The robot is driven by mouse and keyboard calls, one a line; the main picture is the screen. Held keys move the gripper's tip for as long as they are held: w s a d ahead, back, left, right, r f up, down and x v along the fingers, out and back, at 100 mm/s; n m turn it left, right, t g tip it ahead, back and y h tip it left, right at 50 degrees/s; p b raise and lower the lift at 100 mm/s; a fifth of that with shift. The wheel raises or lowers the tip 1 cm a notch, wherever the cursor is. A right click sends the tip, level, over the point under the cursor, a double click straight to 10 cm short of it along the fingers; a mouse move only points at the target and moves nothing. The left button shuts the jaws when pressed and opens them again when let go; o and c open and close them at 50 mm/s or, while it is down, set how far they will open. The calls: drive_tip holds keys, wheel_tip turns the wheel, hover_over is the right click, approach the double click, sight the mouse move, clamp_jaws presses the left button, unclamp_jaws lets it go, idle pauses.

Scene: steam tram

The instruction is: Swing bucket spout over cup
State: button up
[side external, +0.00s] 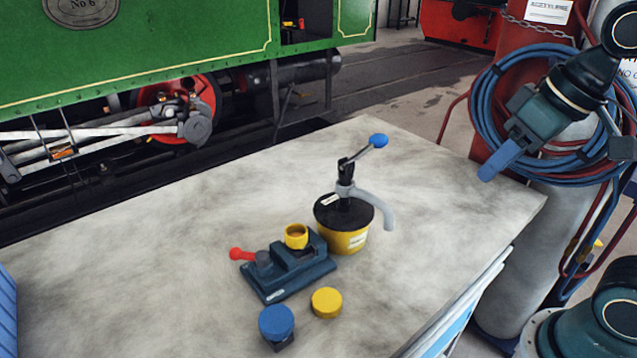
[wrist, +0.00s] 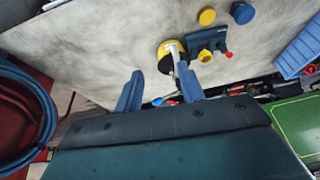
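The yellow bucket (side external: 343,240) with a black lid stands on the bench, and also shows in the wrist view (wrist: 163,63). A black pump post rises from its lid, with a lever ending in a blue knob (side external: 378,141). Its grey spout (side external: 380,207) curves out to the right, away from the cup. The yellow cup (side external: 296,237) sits upright in a dark blue clamp (side external: 288,274) with a red-knobbed handle, left of the bucket; it shows in the wrist view (wrist: 205,57). My gripper (wrist: 160,70) is open and empty, high at the right, well apart from the bucket.
A yellow disc (side external: 326,302) and a blue round knob on a dark base (side external: 276,323) are at the bench front. A blue bin (side external: 6,310) stands at the left edge. Gas cylinders with coiled hoses (side external: 480,100) stand at the right, behind my gripper. The bench right of the bucket is clear.

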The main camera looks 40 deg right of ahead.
drive_tip(key=w+a+r+g+y, duration=0.1)
drive_tip(key=w+a+r+g, duration=0.1)
drive_tip(key=w, duration=0.8)
drive_tip(key=g, duration=0.2)
hover_over(373, 195)
drive_tip(key=d, duration=0.3)
drive_tip(key=f, duration=0.2)
drive_tip(key=shift+f+g, duration=0.1)
drive_tip(key=shift+g, duration=0.3)
drive_tip(key=shift+f, duration=0.2)
drive_tip(key=a+f, duration=0.1)
drive_tip(key=f, duration=0.7)
drive_tip(key=a+f, duration=0.1)
drive_tip(key=f, duration=0.4)
drive_tip(key=shift+a, duration=0.3)
clamp_jaws()
